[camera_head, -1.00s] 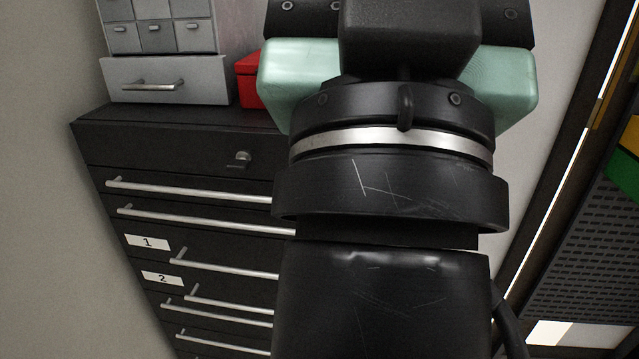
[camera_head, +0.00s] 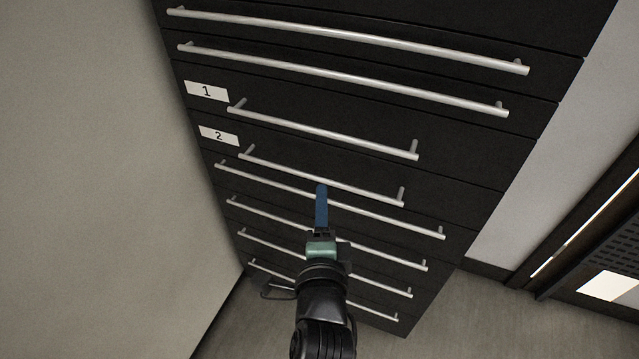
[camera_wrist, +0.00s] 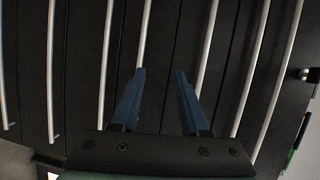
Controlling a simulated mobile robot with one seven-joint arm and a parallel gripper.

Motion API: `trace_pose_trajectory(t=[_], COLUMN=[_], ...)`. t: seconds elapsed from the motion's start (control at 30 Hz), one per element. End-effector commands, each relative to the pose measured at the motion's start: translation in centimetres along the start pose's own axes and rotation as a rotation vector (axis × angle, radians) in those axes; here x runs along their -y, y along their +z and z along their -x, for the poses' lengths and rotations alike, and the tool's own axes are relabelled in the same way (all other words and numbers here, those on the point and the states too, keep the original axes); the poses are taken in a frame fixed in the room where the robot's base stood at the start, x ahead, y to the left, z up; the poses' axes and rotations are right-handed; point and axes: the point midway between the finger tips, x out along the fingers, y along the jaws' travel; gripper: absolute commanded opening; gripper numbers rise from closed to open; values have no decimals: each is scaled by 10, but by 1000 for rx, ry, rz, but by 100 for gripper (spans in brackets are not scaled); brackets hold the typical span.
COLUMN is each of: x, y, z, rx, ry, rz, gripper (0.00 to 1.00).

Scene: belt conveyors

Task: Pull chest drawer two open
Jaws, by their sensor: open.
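The black chest has a drawer labelled 2 (camera_head: 330,161) with a short silver bar handle (camera_head: 285,168). That drawer front looks flush with its neighbours. My gripper (camera_head: 321,188) has blue fingers and is raised in front of the chest, its tips overlapping the drawer two handle in the head view. In the wrist view my gripper (camera_wrist: 161,72) is open with nothing between its fingertips. A short bar, seemingly the drawer two handle (camera_wrist: 144,35), runs behind the left fingertip there. Contact with it cannot be told.
The drawer labelled 1 (camera_head: 330,115) with its own handle (camera_head: 330,131) is just above. Several longer bar handles lie above and below. A grey wall (camera_head: 90,200) stands close on the left. Floor (camera_head: 470,315) shows at lower right, with a dark frame (camera_head: 590,235) beyond.

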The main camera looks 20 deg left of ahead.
Motion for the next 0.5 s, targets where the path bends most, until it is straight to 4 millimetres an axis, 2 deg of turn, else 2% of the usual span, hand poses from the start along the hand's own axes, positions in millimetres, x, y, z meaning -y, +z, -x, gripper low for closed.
trace_pose_trajectory(t=[0.03,0.1,0.27,0.5], x=[-19,-30,-31,-31], y=[5,9,11,11], z=[1,2,-9,-50], rx=[7,14,17,17], ry=[23,40,44,41], rz=[-45,-85,-98,-93], gripper=[45,45,45,45])
